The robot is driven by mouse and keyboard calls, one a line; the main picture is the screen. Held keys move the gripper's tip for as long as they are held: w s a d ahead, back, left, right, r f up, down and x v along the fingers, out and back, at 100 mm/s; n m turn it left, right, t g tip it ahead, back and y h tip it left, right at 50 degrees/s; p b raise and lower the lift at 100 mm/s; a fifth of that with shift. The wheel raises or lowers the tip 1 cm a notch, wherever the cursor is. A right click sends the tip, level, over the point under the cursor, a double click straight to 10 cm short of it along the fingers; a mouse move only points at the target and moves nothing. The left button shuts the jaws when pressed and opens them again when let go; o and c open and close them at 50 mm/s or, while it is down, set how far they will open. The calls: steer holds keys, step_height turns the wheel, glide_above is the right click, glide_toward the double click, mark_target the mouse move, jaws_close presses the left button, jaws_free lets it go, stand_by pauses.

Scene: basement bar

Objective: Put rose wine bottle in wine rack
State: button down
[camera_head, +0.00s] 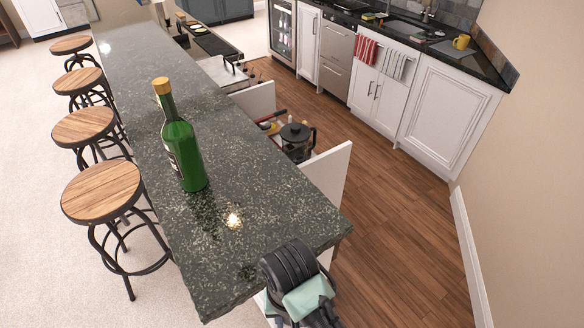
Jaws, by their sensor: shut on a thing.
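A green glass bottle (182,145) with a yellow-gold top and a pale label on its left side stands upright on the dark speckled counter (235,180). I cannot tell whether it is the rose wine bottle; no pink bottle shows. No wine rack can be clearly made out. A glass-fronted cooler with shelves (283,28) stands at the back among the white cabinets. Dark ribbed and mint-green parts of my arm show at the bottom, beside the counter's near end and apart from the bottle. My gripper's fingertips are not visible.
Wooden stools (103,192) line the counter's left side. The wooden floor (400,215) on the right is clear. The counter around the bottle is mostly bare.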

steer(key=shift+w+d+f+m, duration=0.15)
steer(key=shift+d+f+m, duration=0.05)
steer(key=shift+f+m, duration=0.25)
